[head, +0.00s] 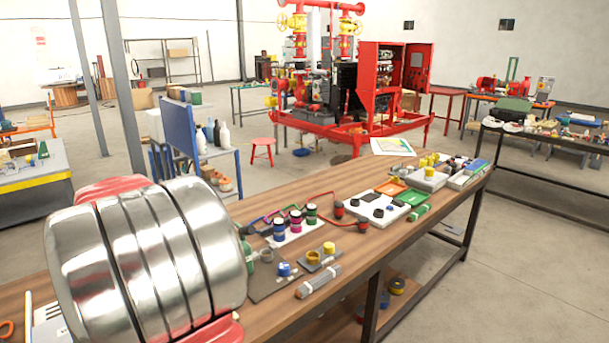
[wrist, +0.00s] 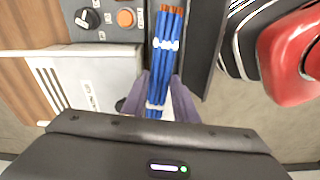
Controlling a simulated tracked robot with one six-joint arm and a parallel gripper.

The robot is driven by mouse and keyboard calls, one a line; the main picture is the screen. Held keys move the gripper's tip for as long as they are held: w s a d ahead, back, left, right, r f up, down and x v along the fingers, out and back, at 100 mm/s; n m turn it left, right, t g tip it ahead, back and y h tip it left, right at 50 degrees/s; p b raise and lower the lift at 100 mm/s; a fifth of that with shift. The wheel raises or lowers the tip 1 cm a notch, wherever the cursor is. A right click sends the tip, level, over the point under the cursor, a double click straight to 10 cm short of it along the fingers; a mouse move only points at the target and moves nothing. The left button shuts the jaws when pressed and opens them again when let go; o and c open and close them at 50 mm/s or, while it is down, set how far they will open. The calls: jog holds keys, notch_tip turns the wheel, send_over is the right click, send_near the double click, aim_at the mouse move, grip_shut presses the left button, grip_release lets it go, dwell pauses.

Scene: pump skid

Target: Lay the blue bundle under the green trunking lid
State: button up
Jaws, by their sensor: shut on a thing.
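The blue bundle (wrist: 165,65) is a sheaf of blue wires with white ties and copper-coloured ends. In the wrist view it lies lengthwise between the fingers of my gripper (wrist: 160,82), which is shut on it. The copper ends point to the top of the picture, beyond the fingertips. In the head view neither my gripper nor the blue bundle can be made out; my silver arm fills the lower left.
The wooden bench (head: 345,240) holds a grey bundle (head: 318,282), a green bundle (head: 419,212), spools, an orange tray (head: 391,187) and a green tray (head: 412,198).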

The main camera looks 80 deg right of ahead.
jog(key=w+a+f+m, duration=0.1)
jog(key=w+a+m, duration=0.2)
jog(key=w+a, duration=0.2)
jog(key=w+a+f+m, duration=0.1)
jog(key=w+a+m, duration=0.2)
jog(key=a, duration=0.9)
jog(key=w+a+f+m+h, duration=0.1)
jog(key=w+a+m, duration=0.2)
jog(key=w+a, duration=0.4)
jog(key=shift+a+f+m, duration=0.25)
jog(key=shift+a+m, duration=0.15)
jog(key=shift+a, duration=0.35)
jog(key=shift+s, duration=0.15)
